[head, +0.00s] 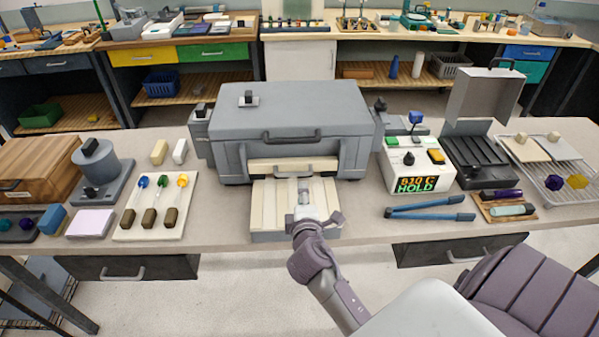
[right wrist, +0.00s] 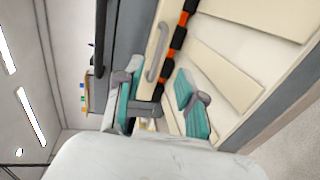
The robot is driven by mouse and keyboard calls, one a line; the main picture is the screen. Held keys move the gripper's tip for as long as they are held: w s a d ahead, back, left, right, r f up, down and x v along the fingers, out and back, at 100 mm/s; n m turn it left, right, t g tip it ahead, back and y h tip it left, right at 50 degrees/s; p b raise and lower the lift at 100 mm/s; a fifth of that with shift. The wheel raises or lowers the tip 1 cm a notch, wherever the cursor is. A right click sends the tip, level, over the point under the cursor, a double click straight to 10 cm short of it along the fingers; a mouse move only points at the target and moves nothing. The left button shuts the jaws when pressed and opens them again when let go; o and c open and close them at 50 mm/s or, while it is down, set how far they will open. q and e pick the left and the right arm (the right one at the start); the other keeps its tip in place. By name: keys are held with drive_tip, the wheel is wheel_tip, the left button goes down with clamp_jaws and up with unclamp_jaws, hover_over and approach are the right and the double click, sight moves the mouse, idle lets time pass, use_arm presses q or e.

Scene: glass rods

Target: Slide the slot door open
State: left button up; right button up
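The slot door (head: 262,165) is a cream panel low on the front of the grey furnace (head: 285,130), with a grey bar handle. It looks shut above a cream slatted shelf (head: 266,205). In the right wrist view the slot door (right wrist: 153,38) and its handle (right wrist: 158,55) show beside an orange-and-black strip. My right gripper (head: 304,186) is over the shelf, just in front of the door. Its teal-padded fingers (right wrist: 158,104) are apart with nothing clearly between them. Contact with the handle cannot be seen. My left gripper is out of view.
A cream board with colour-tipped glass rods (head: 155,205) lies left of the furnace. A control box (head: 412,165) reading HOLD stands right, with blue tongs (head: 430,208) before it. An open grey case (head: 485,150) and a wire rack (head: 556,178) are farther right.

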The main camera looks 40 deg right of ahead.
sight(300, 174)
drive_tip(key=p+x, duration=0.1)
drive_tip(key=x, duration=1)
drive_tip(key=shift+w+f, duration=0.1)
drive_tip(key=shift+w, duration=0.05)
clamp_jaws()
